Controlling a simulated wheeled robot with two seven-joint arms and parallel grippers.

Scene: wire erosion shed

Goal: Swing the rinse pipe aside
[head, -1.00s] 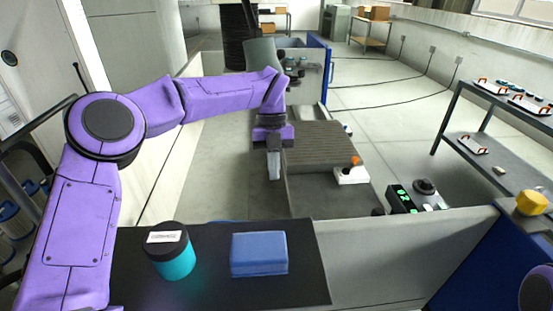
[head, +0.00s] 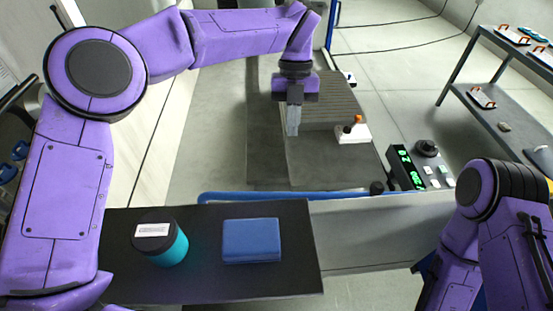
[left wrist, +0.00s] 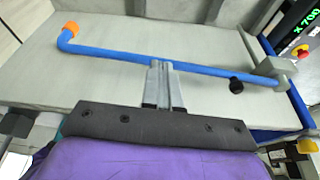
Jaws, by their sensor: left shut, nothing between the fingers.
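The rinse pipe (left wrist: 120,55) is a bright blue tube across the left wrist view. Its left end bends up to an orange tip (left wrist: 72,29), and its right end meets a grey block (left wrist: 275,67). My left gripper (left wrist: 162,68) is shut and empty, with its fingertips at the middle of the pipe in that view. I cannot tell whether they touch it. In the head view my left gripper (head: 293,132) points down over the grey machine bed. A blue bar (head: 290,196) lies below it there; I cannot tell whether it is the same pipe. My right gripper is out of view.
A black knob (left wrist: 237,86) sits beside the pipe. A white block with an orange top (head: 352,134) and a green-lit control box (head: 404,168) stand to the right. A teal jar (head: 160,243) and blue box (head: 251,240) rest on the near dark table (head: 205,282).

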